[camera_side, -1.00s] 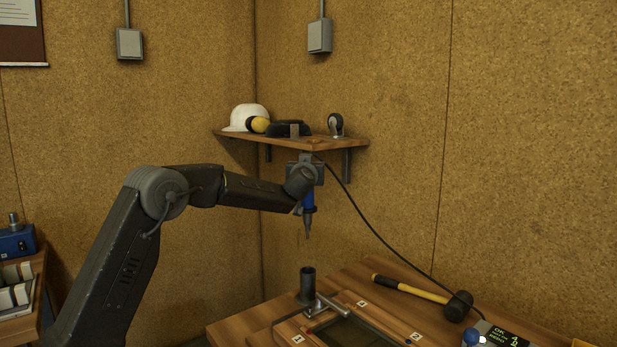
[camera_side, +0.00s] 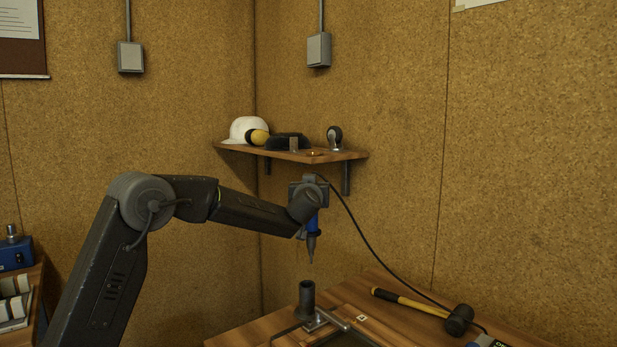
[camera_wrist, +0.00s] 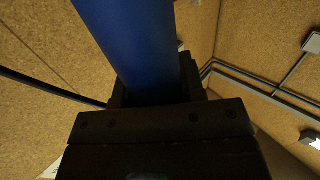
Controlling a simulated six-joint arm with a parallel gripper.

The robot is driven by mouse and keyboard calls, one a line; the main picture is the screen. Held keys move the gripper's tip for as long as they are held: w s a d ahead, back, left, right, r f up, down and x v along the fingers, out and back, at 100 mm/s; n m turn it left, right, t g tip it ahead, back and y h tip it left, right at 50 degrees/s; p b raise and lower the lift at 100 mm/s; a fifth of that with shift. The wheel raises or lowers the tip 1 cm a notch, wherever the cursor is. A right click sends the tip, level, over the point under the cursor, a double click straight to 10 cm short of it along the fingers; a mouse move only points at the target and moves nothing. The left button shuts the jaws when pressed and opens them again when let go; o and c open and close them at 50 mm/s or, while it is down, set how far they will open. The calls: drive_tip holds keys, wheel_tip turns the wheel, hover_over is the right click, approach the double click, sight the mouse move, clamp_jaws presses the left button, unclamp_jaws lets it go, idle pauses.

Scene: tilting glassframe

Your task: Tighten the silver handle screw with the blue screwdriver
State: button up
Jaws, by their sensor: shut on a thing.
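My gripper (camera_side: 309,208) is shut on the blue screwdriver (camera_side: 313,224). The screwdriver hangs upright with its grey tip down, in the air above the dark upright cylinder on the bench. In the wrist view the blue screwdriver body (camera_wrist: 135,45) fills the upper middle, between the dark jaws. A silver handle (camera_side: 332,319) lies at the foot of the cylinder, by the dark frame (camera_side: 290,335) on the bench. The frame is mostly cut off by the lower picture edge. I cannot make out the screw itself.
The dark cylinder (camera_side: 307,299) stands on the wooden bench (camera_side: 385,318). A hammer (camera_side: 425,304) with a yellow handle lies to the right, and a black cable runs behind it. A wall shelf (camera_side: 335,155) with a white helmet (camera_side: 247,128) is behind my gripper.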

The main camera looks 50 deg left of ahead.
sight(310, 249)
drive_tip(key=s+d+f, duration=0.5)
drive_tip(key=s+d, duration=0.1)
drive_tip(key=d, duration=0.1)
drive_tip(key=shift+s+d, duration=0.35)
drive_tip(key=shift+d, duration=0.05)
drive_tip(key=shift+f, duration=3.65)
idle(2.3)
